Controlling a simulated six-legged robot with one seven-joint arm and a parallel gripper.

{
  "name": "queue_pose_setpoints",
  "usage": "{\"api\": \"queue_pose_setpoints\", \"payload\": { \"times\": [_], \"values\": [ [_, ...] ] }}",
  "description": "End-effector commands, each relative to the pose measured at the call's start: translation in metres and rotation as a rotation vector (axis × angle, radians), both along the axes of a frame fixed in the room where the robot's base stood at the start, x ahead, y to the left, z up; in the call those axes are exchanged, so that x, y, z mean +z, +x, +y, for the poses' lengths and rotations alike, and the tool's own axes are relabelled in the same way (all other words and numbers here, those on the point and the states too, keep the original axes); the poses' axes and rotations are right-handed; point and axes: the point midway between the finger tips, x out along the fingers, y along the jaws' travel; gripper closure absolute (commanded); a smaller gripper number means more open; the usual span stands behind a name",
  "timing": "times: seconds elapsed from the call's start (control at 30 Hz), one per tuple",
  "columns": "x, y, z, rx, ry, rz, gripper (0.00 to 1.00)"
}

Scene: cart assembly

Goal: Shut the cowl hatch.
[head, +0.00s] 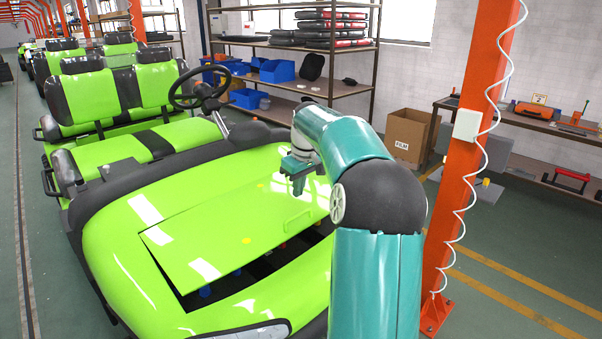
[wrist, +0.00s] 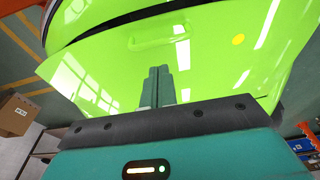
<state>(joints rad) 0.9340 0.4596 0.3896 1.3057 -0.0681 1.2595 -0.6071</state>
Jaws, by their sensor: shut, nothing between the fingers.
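The cowl hatch (head: 232,241) is a bright green panel on the front of the green cart (head: 121,264). It is partly open, with a dark gap along its front and left edges. A moulded handle shows near its right front edge and also in the wrist view, where the hatch (wrist: 200,55) fills the upper part. My gripper (head: 297,184) is above the hatch's right side, near its rear. In the wrist view its fingers (wrist: 159,86) are together and empty, with the green surface beyond them. I cannot tell whether they touch it.
An orange pillar (head: 461,170) with a coiled white cable stands right of my arm. Behind are a shelf rack (head: 345,91) with blue bins, a cardboard box (head: 408,136) and a workbench (head: 530,117). The cart's steering wheel (head: 199,87) and seats rise behind the cowl.

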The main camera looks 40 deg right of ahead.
Motion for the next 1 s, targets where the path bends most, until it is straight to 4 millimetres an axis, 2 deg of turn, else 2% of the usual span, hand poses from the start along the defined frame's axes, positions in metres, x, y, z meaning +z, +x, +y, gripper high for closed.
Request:
{"api": "queue_pose_setpoints", "payload": {
  "times": [0.13,0.5,0.63,0.77,1.0],
  "values": [
    [-0.011,0.002,0.000,-0.001,0.001,0.000,1.00],
    [-0.013,0.002,0.000,-0.001,0.000,-0.002,1.00],
    [-0.020,-0.001,0.000,0.000,0.003,-0.019,1.00],
    [-0.037,-0.007,0.000,0.001,0.007,-0.066,1.00],
    [-0.081,-0.019,0.000,0.000,0.012,-0.194,1.00]
  ]
}}
